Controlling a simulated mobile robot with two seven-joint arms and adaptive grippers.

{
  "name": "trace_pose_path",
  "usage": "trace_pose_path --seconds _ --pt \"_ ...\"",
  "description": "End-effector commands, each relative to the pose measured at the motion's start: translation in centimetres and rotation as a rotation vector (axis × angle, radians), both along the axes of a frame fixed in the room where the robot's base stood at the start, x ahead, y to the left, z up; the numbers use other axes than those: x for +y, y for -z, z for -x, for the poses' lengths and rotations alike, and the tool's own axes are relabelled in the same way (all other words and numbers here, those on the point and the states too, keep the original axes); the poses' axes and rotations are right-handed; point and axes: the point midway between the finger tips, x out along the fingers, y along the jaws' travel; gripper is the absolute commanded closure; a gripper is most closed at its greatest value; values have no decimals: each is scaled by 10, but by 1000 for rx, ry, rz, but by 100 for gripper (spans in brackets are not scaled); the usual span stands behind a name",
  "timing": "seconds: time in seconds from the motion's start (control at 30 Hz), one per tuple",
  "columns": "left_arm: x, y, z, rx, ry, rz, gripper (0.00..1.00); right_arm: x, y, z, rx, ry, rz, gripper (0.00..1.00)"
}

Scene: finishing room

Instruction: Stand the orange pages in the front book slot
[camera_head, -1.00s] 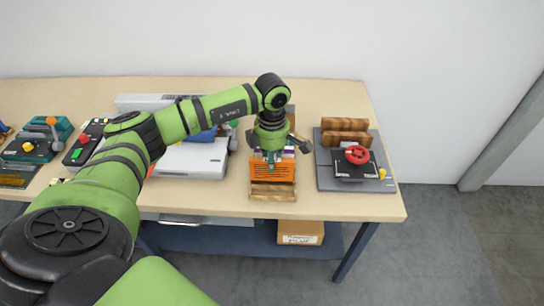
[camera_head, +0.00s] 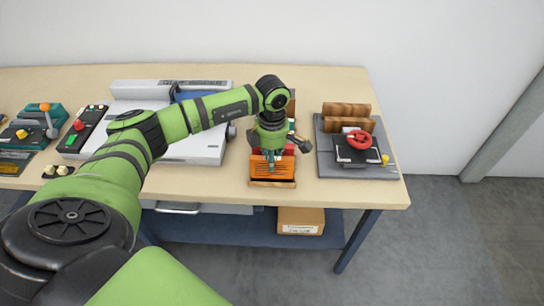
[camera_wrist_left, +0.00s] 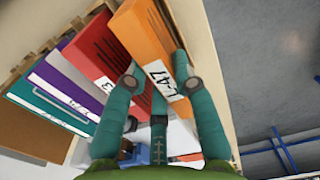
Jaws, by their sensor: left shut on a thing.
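The orange pages (camera_head: 281,171) are a thin orange block with a white label. My left gripper (camera_head: 271,162) is shut on them from above, at the front of the wooden book rack (camera_head: 271,184). In the left wrist view the gripper's teal fingers (camera_wrist_left: 161,84) lie on either side of the labelled end of the orange pages (camera_wrist_left: 144,36). The pages stand beside the red book (camera_wrist_left: 93,48), on the rack's front side. Their lower edge is hidden, so I cannot tell whether they touch the slot floor. My right gripper is out of view.
Purple (camera_wrist_left: 72,88) and white books stand behind the red one. A white machine (camera_head: 200,146) is left of the rack. A grey plate (camera_head: 335,170) with wooden blocks and a red knob (camera_head: 359,139) is to the right. The table's front edge is close.

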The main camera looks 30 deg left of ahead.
Motion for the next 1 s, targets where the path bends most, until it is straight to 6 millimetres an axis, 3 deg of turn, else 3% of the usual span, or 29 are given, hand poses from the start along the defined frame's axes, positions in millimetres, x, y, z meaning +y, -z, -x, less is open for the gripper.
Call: trace_pose_path --seconds 1.0 --pt "0 -1 0 -1 0 0 100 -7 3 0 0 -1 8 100"
